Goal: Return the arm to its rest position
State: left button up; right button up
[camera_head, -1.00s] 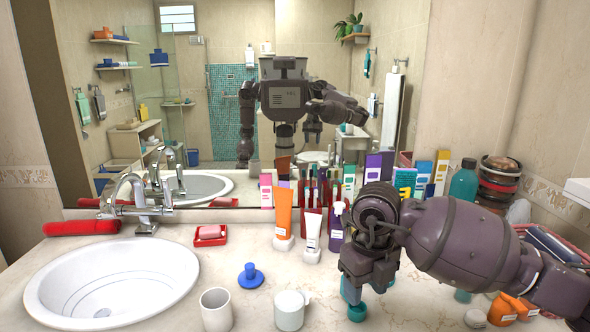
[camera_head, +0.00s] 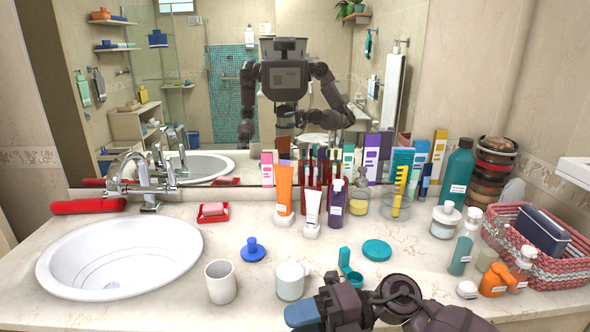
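My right arm comes in at the bottom edge, right of centre. Its gripper (camera_head: 304,314) points left, low over the counter's front edge, with a blue-grey piece at its tip. The gap between its fingers cannot be made out, and nothing is clearly seen in it. An open teal case (camera_head: 347,262) stands on the counter just behind it, apart from the gripper. A teal round disc (camera_head: 377,250) lies behind the case. My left gripper is not directly in view; my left arm shows only in the mirror, hanging down.
A white cup (camera_head: 220,282) and a white jar (camera_head: 290,281) stand left of the arm. A blue knobbed item (camera_head: 252,250) and red soap dish (camera_head: 213,213) lie near the sink (camera_head: 120,257). Bottles, tubes and a woven basket (camera_head: 566,269) crowd the back and right.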

jog(key=w+d+f+m+t+h, duration=0.2)
jog(key=d+f+m+t+h, duration=0.15)
jog(key=d+m+t, duration=0.6)
jog(key=w+d+f+m+t+h, duration=0.1)
jog(key=d+f+m+t+h, duration=0.3)
jog(key=m+t, duration=1.1)
pick_arm(q)
jog(key=shift+s, duration=0.1)
pick_arm(e)
jog(key=s+d+f+m+g+h, duration=0.4)
jog(key=s+d+f+m, duration=0.2)
jog(key=f, duration=0.3)
jog(key=s+d+f+m+g+h, duration=0.5)
jog(key=s+d+f+m, duration=0.1)
jog(key=f, duration=0.4)
jog(key=shift+s+d+f+m, duration=0.2)
jog(key=shift+s+d+m, duration=0.3)
jog(key=shift+s, duration=0.7)
